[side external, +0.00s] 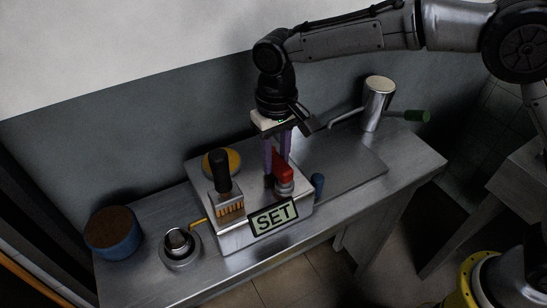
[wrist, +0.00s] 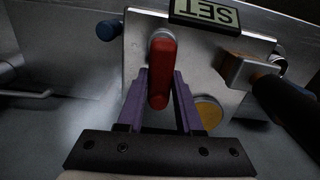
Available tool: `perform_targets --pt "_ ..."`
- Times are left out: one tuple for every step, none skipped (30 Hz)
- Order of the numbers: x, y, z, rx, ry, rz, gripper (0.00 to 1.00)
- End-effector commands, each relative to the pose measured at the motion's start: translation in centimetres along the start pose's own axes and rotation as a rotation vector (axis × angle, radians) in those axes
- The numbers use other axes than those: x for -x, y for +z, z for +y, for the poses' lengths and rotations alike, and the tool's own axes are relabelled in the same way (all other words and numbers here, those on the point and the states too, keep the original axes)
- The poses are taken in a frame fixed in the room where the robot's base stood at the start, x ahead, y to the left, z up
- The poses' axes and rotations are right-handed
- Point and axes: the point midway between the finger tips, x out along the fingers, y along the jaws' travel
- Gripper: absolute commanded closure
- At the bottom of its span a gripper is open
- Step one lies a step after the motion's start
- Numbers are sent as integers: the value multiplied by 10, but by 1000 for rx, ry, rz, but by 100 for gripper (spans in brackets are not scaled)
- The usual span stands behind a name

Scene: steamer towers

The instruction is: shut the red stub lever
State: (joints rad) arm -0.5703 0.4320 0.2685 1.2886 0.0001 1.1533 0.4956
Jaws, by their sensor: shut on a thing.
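The red stub lever (side external: 280,166) stands on a silver round mount on a metal box (side external: 235,236), behind the SET sign (side external: 273,216). In the wrist view the red lever (wrist: 160,82) points from its mount at the top down toward my palm. My gripper (side external: 276,168) comes down from above with its purple fingers at the lever. In the wrist view the fingers of my gripper (wrist: 160,74) lie on both sides of the lever, shut on it. The fingers partly hide the lever in the side view.
A black-handled block with orange bars (side external: 226,198) stands left of the lever, in front of a yellow disc (side external: 222,161). A blue knob (side external: 318,184) is close on the right. A metal cylinder (side external: 378,105) with a green-handled arm (side external: 417,116) stands behind. A blue tub (side external: 112,236) is far left.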

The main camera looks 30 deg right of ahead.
Motion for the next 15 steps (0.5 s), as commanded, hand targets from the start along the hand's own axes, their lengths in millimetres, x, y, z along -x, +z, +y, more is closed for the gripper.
perform_targets --pt "2 -1 1 -23 -2 5 100" --pt "2 -1 1 -34 -2 5 100" --pt "2 -1 2 -48 -3 5 100" --pt "2 -1 2 -58 -3 5 100" --pt "2 -1 2 -65 -3 5 100" --pt "2 -1 2 -75 -3 5 100" --pt "2 -1 3 -81 -3 5 100" --pt "2 -1 3 -86 -3 5 100" --pt "2 -1 3 -92 -3 5 100" --pt "2 -1 3 -95 -3 5 100" --pt "2 -1 3 -97 -3 5 100" --pt "2 -1 3 -100 -2 5 100" --pt "2 -1 3 -102 -2 5 100" --pt "2 -1 3 -103 -2 5 100" --pt "2 -1 3 -104 -2 5 100"
